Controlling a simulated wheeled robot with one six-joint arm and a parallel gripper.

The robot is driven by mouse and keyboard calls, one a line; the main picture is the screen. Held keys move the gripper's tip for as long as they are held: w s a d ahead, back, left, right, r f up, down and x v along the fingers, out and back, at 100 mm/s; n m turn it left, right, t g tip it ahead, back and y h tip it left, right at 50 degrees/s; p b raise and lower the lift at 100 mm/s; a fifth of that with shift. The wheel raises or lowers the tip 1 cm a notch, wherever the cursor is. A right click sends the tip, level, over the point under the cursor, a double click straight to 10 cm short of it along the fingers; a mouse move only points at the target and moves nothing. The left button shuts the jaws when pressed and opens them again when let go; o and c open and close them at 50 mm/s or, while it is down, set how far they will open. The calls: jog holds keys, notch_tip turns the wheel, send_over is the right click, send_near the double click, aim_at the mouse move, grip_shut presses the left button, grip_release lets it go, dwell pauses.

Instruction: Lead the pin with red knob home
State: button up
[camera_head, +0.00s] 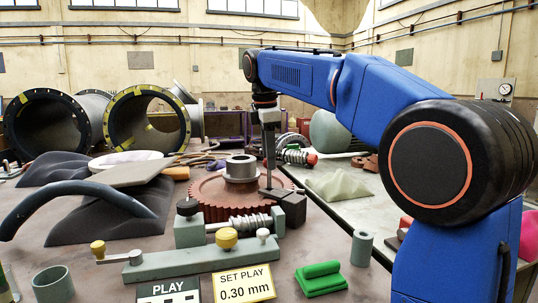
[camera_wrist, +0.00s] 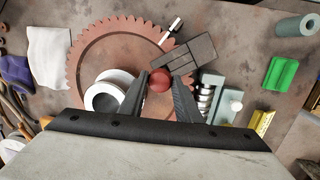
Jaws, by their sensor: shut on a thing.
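My gripper (camera_wrist: 160,82) is shut on the red knob (camera_wrist: 160,79), which shows between its two dark fingertips. The pin below the knob is hidden in the wrist view. In the head view my gripper (camera_head: 269,182) points straight down over the right side of the rusty red gear (camera_head: 208,194), close to a dark block (camera_head: 291,209). In the wrist view the knob is just left of this dark grey block (camera_wrist: 190,54), above the gear (camera_wrist: 88,55). I cannot tell whether the pin touches the block or sits in a hole.
A worm-and-spring fixture (camera_head: 190,229) with black and yellow knobs stands in front of the gear. Large pipes (camera_head: 147,117) stand at the back left.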

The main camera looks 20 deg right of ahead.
jog(key=shift+f, duration=3.15)
jog(key=o, duration=1.2)
jog(key=shift+c, duration=0.2)
